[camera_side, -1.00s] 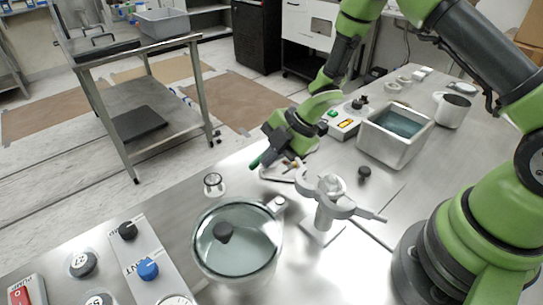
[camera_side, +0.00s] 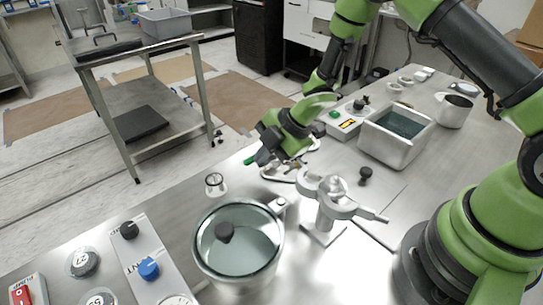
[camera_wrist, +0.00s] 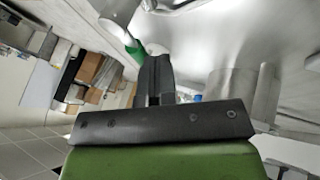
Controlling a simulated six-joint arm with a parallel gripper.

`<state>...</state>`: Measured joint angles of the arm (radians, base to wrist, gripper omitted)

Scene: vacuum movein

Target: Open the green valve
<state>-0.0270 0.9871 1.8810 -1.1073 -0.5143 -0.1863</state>
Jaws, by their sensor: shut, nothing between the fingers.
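The green valve (camera_side: 250,160) shows as a small green piece just left of my gripper in the side view, by the table's far edge. In the wrist view the green valve (camera_wrist: 133,47) is just left of my fingertips. In the wrist view the gripper's fingers (camera_wrist: 154,62) are together. The valve is partly hidden by the gripper in the side view, and I cannot tell whether they touch.
A glass vessel (camera_side: 264,255) with a black knob stands in front. A grey clamp stand (camera_side: 325,200) is close on the right. A small glass jar (camera_side: 215,184) stands left of the gripper. A control box (camera_side: 342,122) and a metal basin (camera_side: 412,148) are behind on the right.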

